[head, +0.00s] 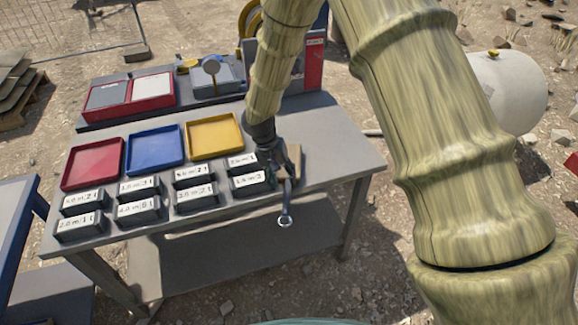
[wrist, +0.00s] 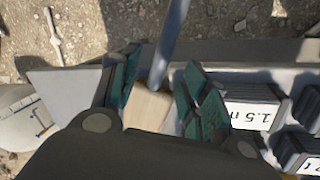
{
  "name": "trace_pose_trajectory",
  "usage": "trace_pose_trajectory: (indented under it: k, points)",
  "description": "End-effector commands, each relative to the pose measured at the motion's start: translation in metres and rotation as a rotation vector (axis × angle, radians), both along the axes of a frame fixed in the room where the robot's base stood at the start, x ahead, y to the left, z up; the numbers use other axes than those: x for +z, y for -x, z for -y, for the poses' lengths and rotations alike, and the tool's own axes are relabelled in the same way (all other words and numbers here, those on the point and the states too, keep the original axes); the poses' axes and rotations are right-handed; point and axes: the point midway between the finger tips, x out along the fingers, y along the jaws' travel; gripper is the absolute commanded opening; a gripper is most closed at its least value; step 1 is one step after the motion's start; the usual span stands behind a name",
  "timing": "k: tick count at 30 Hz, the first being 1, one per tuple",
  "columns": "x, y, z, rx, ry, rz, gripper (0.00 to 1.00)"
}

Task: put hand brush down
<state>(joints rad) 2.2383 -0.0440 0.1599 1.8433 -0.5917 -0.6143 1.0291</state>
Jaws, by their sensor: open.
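The hand brush has a pale wooden block (head: 294,161) and a grey handle (head: 286,208) with a ring at its end. The block is at the right end of the grey workbench (head: 330,145), and the handle sticks out past the front edge. My gripper (head: 279,176) is low over the bench at the brush. In the wrist view my gripper (wrist: 158,78) is open, with a teal-padded finger on each side of the brush. The wooden block (wrist: 150,107) and handle (wrist: 172,42) lie between the fingers. The gripper body hides the block's near part.
Several labelled dark boxes (head: 139,211) stand in two rows just left of the gripper. Red (head: 93,164), blue (head: 154,148) and yellow (head: 213,136) trays lie behind them. A red case (head: 137,95) stands further back. The bench's right end has bare room.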

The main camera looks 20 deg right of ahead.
Motion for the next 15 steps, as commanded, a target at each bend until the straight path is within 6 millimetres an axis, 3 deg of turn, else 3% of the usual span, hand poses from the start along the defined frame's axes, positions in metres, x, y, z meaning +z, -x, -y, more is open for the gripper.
trace_pose_trajectory:
  k: [8, 15]
  points:
    - [-0.010, 0.001, 0.002, -0.001, -0.001, -0.002, 0.46]
    - [-0.032, 0.003, 0.006, -0.002, -0.001, -0.002, 0.46]
